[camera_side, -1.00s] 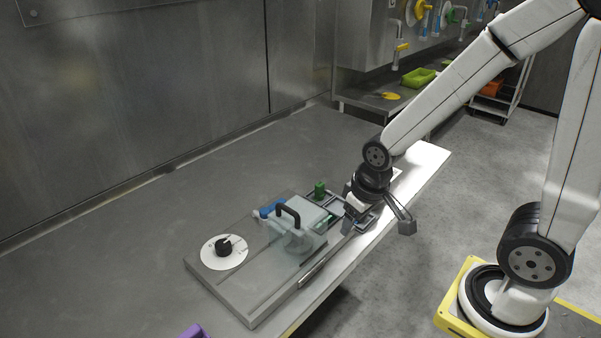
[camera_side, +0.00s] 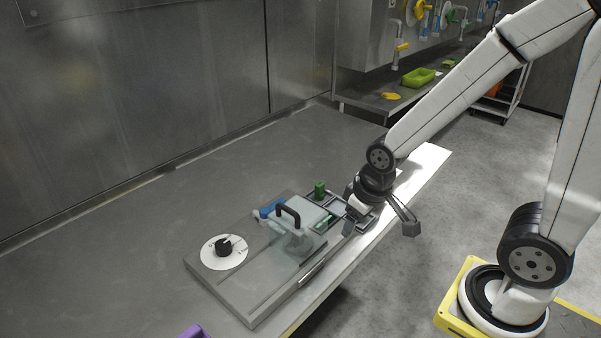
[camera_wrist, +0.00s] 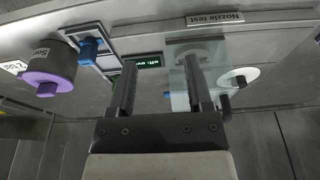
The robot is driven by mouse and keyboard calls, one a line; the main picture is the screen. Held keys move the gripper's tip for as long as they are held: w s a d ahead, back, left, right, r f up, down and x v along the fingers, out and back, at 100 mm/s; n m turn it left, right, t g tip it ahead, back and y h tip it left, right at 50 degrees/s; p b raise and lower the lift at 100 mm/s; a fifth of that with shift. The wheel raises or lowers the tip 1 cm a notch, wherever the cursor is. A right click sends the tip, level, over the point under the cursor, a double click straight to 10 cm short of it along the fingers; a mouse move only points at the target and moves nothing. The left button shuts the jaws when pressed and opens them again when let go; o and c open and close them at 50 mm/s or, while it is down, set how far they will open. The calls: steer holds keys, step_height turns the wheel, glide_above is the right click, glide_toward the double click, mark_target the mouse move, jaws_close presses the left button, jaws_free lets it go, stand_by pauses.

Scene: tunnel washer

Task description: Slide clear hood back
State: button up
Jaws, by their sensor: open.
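The clear hood (camera_side: 299,248) is a see-through box with a black arched handle (camera_side: 288,212) on top. It sits on a grey base plate (camera_side: 245,304), to the right of a white dial (camera_side: 208,255) with a black knob. In the wrist view, the hood (camera_wrist: 179,92) is a pale pane behind my right finger, with the white dial (camera_wrist: 249,72) beyond it. My gripper (camera_side: 350,212) is to the right of the hood, apart from the handle.
A green block (camera_side: 320,188) and a blue part (camera_side: 268,209) stand behind the hood. The counter (camera_side: 110,265) is clear to the left.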

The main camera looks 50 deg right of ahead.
steer(key=shift+c, duration=0.8)
step_height(320, 180, up, 12)
steer(key=g+y, duration=0.2)
steer(key=g, duration=0.1)
glide_above(290, 201)
steer(key=s+a, duration=0.3)
steer(key=s, duration=0.1)
steer(key=shift+s+f, duration=0.15)
steer(key=shift+f, duration=0.1)
steer(key=shift+f, duration=0.1)
steer(key=shift+a+f, duration=0.25)
steer(key=shift+f, duration=1)
steer(key=shift+a+f, duration=0.2)
steer(key=shift+f, duration=1)
steer(key=shift+a+f, duration=0.25)
steer(key=shift+f, duration=1)
jaws_close()
